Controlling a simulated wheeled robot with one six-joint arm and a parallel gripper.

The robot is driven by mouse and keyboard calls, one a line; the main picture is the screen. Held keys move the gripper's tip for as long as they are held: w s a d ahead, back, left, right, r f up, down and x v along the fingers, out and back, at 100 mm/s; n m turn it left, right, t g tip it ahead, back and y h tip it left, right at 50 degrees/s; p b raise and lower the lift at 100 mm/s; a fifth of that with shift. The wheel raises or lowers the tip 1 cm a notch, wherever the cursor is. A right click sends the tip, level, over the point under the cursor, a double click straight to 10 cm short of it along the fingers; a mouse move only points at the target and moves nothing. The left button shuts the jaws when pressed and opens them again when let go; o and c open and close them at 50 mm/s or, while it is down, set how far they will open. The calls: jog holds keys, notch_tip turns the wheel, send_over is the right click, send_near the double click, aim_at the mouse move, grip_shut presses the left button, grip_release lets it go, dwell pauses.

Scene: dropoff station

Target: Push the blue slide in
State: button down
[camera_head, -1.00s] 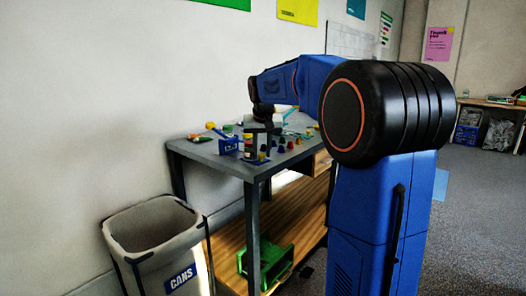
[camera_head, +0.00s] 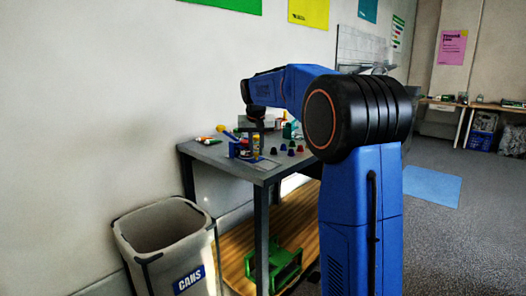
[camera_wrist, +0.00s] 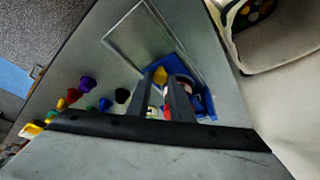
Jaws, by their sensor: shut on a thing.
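A blue open holder (camera_wrist: 207,103), which I take for the blue slide, is on the grey table in the wrist view. A round white and dark thing is partly visible inside it. In the head view the blue holder (camera_head: 234,149) is left of my gripper. My gripper (camera_wrist: 160,78) points down beside the holder, with its dark fingers close together. A small yellow-topped thing (camera_wrist: 160,76) shows between them, and red shows below it. The fingers hide much of it. In the head view my gripper (camera_head: 256,130) is above the table's left part.
A thin clear framed sheet (camera_wrist: 150,40) lies beside the holder. Several small coloured cups (camera_wrist: 88,84) stand on the grey table (camera_head: 215,158). A grey cans bin (camera_head: 165,240) stands left of the table, and a green crate (camera_head: 278,265) is on the lower shelf.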

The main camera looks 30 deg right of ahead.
jog(key=shift+w+r, duration=0.15)
jog(key=c, duration=1.9)
grip_release()
jog(key=shift+o, duration=0.2)
jog(key=v, duration=1.7)
jog(key=shift+r, duration=0.15)
jog(key=s+a+f+n, duration=0.1)
jog(key=s+a+f, duration=0.25)
jog(key=s, duration=0.35)
jog(key=s+a+f+n+y, duration=0.15)
jog(key=s+f, duration=0.25)
jog(key=s, duration=0.4)
jog(key=s+a+f+h, duration=0.1)
jog(key=s+a+f, duration=0.25)
jog(key=s, duration=0.35)
jog(key=s+a+f+n+y, duration=0.1)
jog(key=s+a+f+n, duration=0.1)
jog(key=s+f, duration=1.8)
jog(key=shift+s+a+f+t, duration=0.3)
jog(key=shift+a+f+t, duration=0.1)
jog(key=shift+a+f, duration=0.35)
